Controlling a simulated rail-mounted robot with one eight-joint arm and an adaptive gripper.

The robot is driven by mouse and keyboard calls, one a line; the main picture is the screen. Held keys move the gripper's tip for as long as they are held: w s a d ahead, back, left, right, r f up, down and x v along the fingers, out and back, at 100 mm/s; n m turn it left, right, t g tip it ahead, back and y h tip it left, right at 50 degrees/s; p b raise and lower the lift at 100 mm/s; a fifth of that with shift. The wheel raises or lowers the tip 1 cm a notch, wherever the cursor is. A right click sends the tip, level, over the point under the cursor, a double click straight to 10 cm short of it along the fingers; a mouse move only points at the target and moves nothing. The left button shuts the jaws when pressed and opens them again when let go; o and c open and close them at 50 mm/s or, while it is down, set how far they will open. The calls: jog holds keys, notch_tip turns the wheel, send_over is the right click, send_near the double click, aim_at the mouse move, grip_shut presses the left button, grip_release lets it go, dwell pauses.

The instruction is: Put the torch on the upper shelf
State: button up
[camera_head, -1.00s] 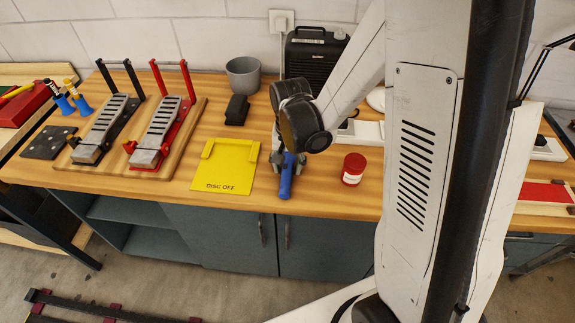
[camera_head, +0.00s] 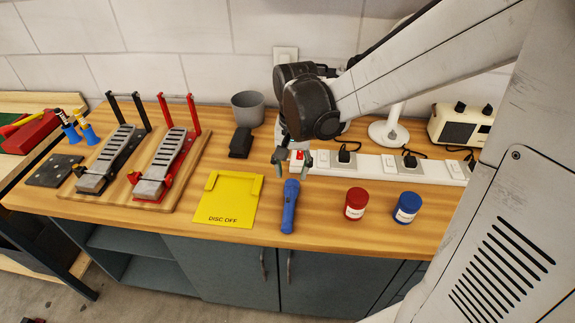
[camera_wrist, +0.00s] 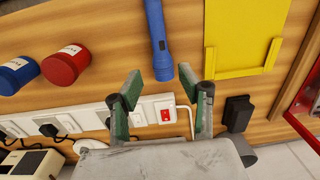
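The blue torch (camera_head: 290,207) lies on the wooden bench to the right of the yellow plate, pointing from the front edge toward the wall. In the wrist view the torch (camera_wrist: 156,38) has its wider head end nearest my gripper. My gripper (camera_head: 293,160) is open and empty, beyond the wall-side end of the torch. In the wrist view its two fingertips (camera_wrist: 160,78) stand apart on either side of the torch's line, and neither touches it. An open cabinet shelf (camera_head: 125,240) shows under the bench at left; whether it is the upper shelf I cannot tell.
The yellow "DISC OFF" plate (camera_head: 228,204) lies left of the torch. A red jar (camera_head: 356,204) and a blue jar (camera_head: 406,208) stand right. A white power strip (camera_head: 370,165) runs behind. A black block (camera_head: 241,142), grey cup (camera_head: 248,108) and pedals (camera_head: 165,160) are left.

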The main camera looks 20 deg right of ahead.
jog(key=s+r+n+t, duration=0.5)
jog(key=s+r+t, duration=0.2)
jog(key=s+r, duration=0.3)
jog(key=s, duration=0.3)
jog(key=shift+a+r, duration=0.4)
jog(key=shift+o, duration=1)
notch_tip(320, 180, down, 5)
jog(key=b, duration=0.5)
jog(key=shift+r, duration=0.1)
jog(key=shift+r, duration=0.1)
